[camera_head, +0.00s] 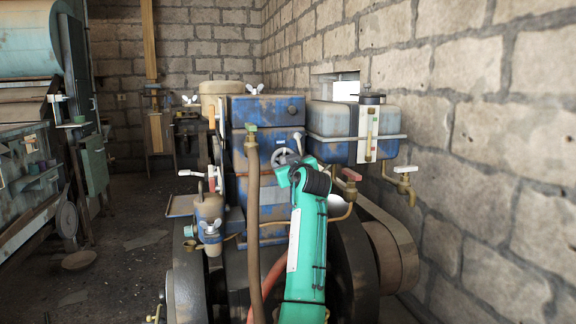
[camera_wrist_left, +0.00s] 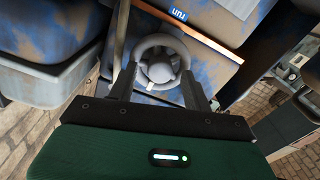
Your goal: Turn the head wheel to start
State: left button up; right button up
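The head wheel (camera_head: 283,156) is a small grey handwheel on the front of the blue engine block (camera_head: 262,185). In the left wrist view the wheel (camera_wrist_left: 146,42) shows its rim, spokes and round hub. My left gripper (camera_wrist_left: 159,74) is open, with one dark finger on each side of the wheel's lower part. I cannot tell whether the fingers touch the rim. In the head view the left gripper (camera_head: 299,166) is at the wheel, partly hidden by my green wrist. My right gripper is in neither view.
A blue tank (camera_head: 335,120) with a red-handled tap stands right of the wheel, close to the brick wall (camera_head: 480,110). A brown hose (camera_head: 253,210) hangs just left of my arm. An upside-down "run" label (camera_wrist_left: 180,14) is above the wheel. Open floor (camera_head: 125,275) lies at left.

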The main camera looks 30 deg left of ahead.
pick_arm(q)
jog(key=v, duration=1.3)
jog(key=shift+s+d, duration=0.25)
jog(key=shift+s, duration=0.05)
